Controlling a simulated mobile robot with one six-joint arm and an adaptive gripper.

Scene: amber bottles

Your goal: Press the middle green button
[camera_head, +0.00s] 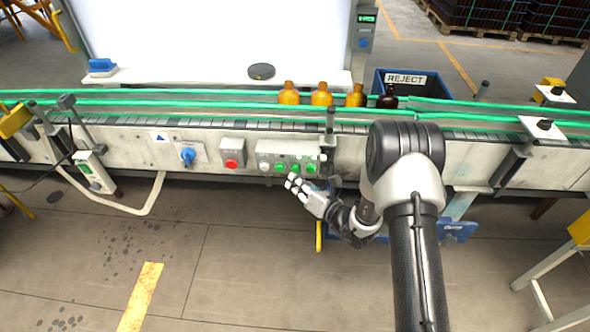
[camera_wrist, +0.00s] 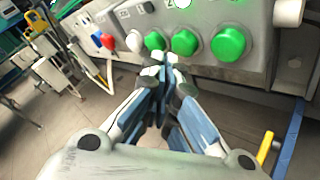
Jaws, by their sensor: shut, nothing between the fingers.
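The grey button panel (camera_head: 265,148) is on the conveyor's front face. It carries a white button and three green buttons in a row. In the wrist view the middle green button (camera_wrist: 184,42) sits between the left green button (camera_wrist: 154,41) and the larger-looking right green button (camera_wrist: 228,44). My gripper (camera_wrist: 164,62) is shut and empty, its tips just below the left and middle green buttons in that view. I cannot tell whether the tips touch anything. In the head view my gripper (camera_head: 291,179) is in front of the panel, slightly below the button row.
A red button (camera_head: 231,163) and a blue rotary switch (camera_head: 187,155) are left of the panel. Several amber bottles (camera_head: 321,95) stand on the conveyor above, beside a reject bin (camera_head: 405,80). In the wrist view a white knob (camera_wrist: 288,12) juts out at upper right. Floor in front is open.

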